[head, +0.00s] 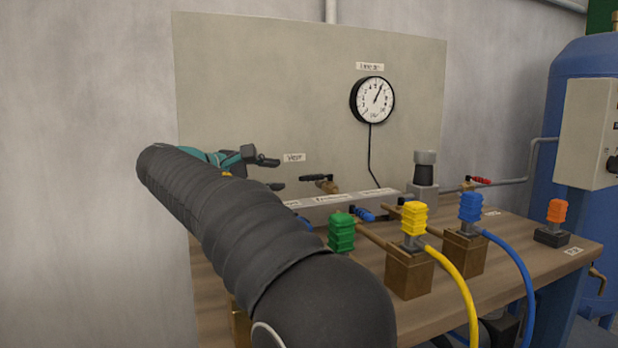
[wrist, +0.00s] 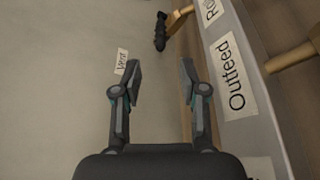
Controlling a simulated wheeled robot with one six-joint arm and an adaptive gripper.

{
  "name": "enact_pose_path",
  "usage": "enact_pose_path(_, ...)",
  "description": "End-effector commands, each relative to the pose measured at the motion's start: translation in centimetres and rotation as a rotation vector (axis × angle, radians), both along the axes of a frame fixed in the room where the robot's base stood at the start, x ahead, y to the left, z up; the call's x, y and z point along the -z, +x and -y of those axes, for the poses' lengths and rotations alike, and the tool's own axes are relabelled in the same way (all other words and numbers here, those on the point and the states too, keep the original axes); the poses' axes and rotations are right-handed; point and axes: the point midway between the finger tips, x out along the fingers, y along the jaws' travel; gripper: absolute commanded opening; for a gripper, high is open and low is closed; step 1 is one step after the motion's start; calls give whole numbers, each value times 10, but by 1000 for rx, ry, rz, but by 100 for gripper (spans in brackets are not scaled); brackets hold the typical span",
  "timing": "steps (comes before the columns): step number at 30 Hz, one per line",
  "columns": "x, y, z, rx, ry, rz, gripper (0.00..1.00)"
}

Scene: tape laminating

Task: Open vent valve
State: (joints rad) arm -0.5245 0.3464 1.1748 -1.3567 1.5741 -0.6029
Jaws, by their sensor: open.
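The vent valve has a black handle (head: 314,178) on a brass body (head: 328,187), in front of the grey back panel in the head view. The "Vent" label (head: 294,158) is on the panel above and left of it. In the wrist view the black handle (wrist: 160,32) is ahead of the fingertips, roughly in line with the gap between them, and the brass body (wrist: 180,14) shows at the top. My gripper (head: 273,174) is open and empty, just left of the handle in the head view. It also shows in the wrist view (wrist: 160,70), apart from the handle.
A grey manifold block (head: 345,200) with labels lies right of my gripper; its "Outfeed" label (wrist: 232,88) is close in the wrist view. Blue-handled valves, a green connector (head: 341,232) and a yellow connector (head: 413,218) stand on the wooden table. A gauge (head: 373,99) hangs on the panel.

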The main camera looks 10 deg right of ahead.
Motion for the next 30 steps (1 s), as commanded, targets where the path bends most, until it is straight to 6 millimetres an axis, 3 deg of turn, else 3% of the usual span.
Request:
enact_pose_path(15, 20, 45, 82, 6, 0, -1, 42)
enact_pose_path(21, 24, 55, 96, 5, 0, 0, 42)
enact_pose_path(30, 25, 57, 100, 4, 0, -1, 42)
